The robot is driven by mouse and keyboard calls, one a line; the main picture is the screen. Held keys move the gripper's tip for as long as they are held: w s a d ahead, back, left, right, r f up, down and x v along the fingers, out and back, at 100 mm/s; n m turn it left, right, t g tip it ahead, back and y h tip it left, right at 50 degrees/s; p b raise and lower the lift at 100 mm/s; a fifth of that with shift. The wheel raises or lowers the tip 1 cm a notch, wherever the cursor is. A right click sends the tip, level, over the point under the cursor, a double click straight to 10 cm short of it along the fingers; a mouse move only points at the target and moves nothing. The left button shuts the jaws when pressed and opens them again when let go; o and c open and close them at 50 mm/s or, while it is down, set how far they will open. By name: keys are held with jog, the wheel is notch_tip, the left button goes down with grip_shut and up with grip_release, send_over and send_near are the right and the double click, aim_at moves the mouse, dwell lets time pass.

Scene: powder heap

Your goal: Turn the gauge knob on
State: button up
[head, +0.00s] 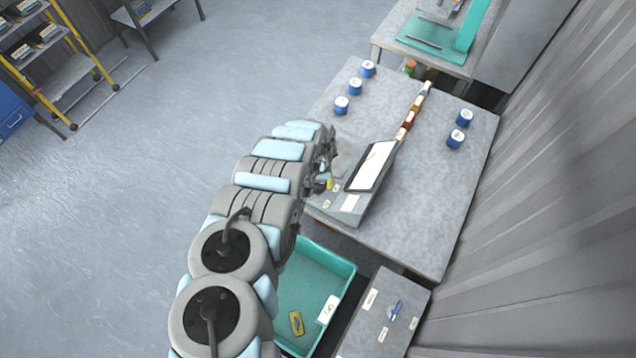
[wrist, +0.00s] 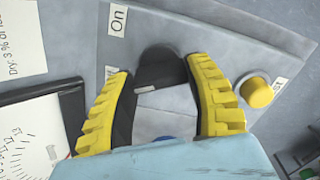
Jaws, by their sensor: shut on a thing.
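The gauge (head: 348,216) is a grey box with a tilted white dial panel (head: 372,166) on the near left part of the table. Its dark knob (wrist: 160,68) sits between my yellow fingers in the wrist view. An "On" label (wrist: 117,20) is above and left of the knob. A white mark (wrist: 147,89) shows at the knob's lower side. My gripper (wrist: 160,65) is shut on the knob. In the head view my arm hides most of the gripper and the knob. A yellow button (wrist: 257,92) is to the right of the fingers.
Several blue-sided jars (head: 341,105) stand on the grey table (head: 440,200). A row of small containers (head: 408,120) lies behind the gauge. A teal tray (head: 345,280) holding a yellow item (head: 297,323) is below my arm. The table's right part is mostly clear.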

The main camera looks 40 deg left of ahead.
jog(key=m, duration=0.3)
jog(key=shift+b, duration=0.35)
jog(key=m, duration=0.3)
jog(key=shift+f+m+b, duration=0.1)
jog(key=shift+m+b, duration=0.2)
jog(key=shift+m, duration=0.1)
jog(key=m, duration=0.5)
jog(key=shift+m, duration=0.7)
jog(key=o, duration=1.2)
